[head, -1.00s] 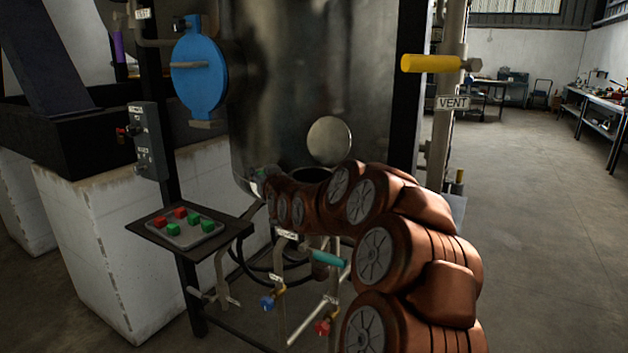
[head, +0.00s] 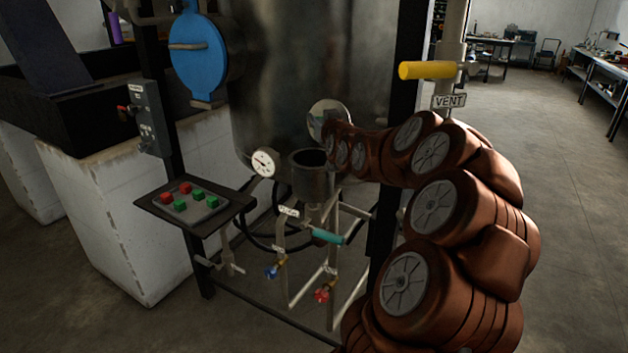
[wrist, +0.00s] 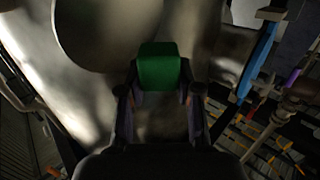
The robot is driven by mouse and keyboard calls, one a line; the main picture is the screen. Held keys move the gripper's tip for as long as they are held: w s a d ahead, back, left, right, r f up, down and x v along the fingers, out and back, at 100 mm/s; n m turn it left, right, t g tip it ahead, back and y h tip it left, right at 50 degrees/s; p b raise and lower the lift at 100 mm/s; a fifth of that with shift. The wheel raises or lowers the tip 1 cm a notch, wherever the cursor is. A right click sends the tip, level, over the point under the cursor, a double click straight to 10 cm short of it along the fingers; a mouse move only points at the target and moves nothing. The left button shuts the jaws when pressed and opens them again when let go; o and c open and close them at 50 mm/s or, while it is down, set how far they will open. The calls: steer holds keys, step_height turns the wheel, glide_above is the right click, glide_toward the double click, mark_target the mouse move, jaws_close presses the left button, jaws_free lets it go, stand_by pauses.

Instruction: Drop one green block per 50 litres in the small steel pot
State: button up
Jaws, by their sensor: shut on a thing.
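My gripper (wrist: 158,97) is shut on a green block (wrist: 160,66) in the wrist view, with a finger on each side of it. In the head view my gripper and the held block are hidden behind my brown arm. The small steel pot (head: 313,182) stands open-topped below the big tank, left of my arm; its inside is dark and I cannot see any contents. A tray (head: 208,213) on a dark shelf at left holds three green blocks (head: 197,195) and two red blocks (head: 185,187). A dial gauge (head: 264,163) shows left of the pot; its reading is too small to tell.
The big steel tank (head: 290,75) fills the middle, with a blue round cover (head: 198,57) and a shiny disc (head: 322,116). A yellow handle (head: 428,70), a VENT sign (head: 449,101) and a teal-handled valve (head: 327,236) are near my arm. Open floor lies at right.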

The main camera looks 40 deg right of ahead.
steer(key=shift+f+p, duration=0.3)
steer(key=shift+f, duration=1.65)
steer(key=o, duration=1.2)
steer(key=shift+c, duration=0.2)
steer(key=shift+a, duration=0.1)
steer(key=v, duration=1.2)
